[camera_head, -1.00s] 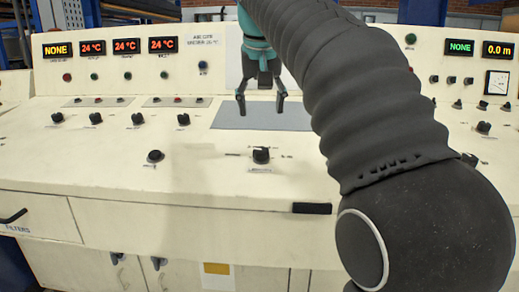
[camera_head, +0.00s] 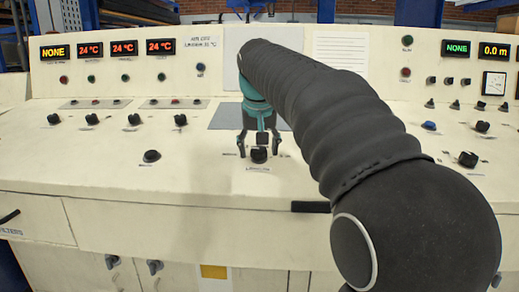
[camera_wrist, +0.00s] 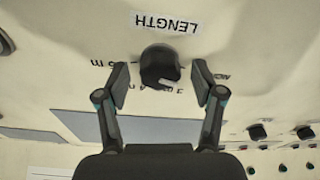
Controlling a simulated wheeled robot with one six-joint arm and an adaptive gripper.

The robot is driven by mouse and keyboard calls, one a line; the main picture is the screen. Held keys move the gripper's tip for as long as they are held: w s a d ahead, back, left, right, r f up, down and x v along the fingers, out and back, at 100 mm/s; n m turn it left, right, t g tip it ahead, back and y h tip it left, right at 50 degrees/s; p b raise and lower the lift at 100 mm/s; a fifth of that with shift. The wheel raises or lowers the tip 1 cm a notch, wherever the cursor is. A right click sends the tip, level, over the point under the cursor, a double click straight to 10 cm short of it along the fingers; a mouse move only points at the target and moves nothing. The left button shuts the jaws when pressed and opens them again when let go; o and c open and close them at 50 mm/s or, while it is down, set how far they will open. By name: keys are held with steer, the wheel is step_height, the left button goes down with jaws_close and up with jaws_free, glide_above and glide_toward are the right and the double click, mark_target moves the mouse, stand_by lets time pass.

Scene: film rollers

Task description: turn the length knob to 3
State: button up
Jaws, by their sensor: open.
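The length knob (camera_head: 258,155) is a black knob on the cream console's sloped top. In the wrist view the knob (camera_wrist: 160,66) has an upside-down LENGTH label (camera_wrist: 166,22) beside it. A light mark on the knob faces the lower right, toward small print that is partly hidden. An "m" marking shows on its left and a word that looks like NONE on its right. My gripper (camera_head: 258,147) is open at the knob. In the wrist view my gripper's fingers (camera_wrist: 160,78) stand either side of it, with gaps visible on both sides.
A grey flat panel (camera_head: 227,116) lies behind the knob. Other knobs (camera_head: 152,156) sit well to the left, and more (camera_head: 467,159) to the right. The right displays read NONE (camera_head: 457,48) and 0.0 m (camera_head: 494,50). A black handle (camera_head: 310,206) is on the front edge.

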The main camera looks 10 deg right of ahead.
steer(key=c, duration=1.1)
steer(key=shift+c, duration=0.2)
steer(key=shift+r+m, duration=0.1)
steer(key=shift+m, duration=0.2)
steer(key=m+p, duration=0.2)
steer(key=m, duration=0.1)
steer(key=shift+a+m+h, duration=0.1)
steer(key=shift+m+h, duration=0.3)
steer(key=m+g, duration=0.1)
steer(key=m, duration=0.4)
steer(key=shift+h+p, duration=0.3)
steer(key=shift+m, duration=0.4)
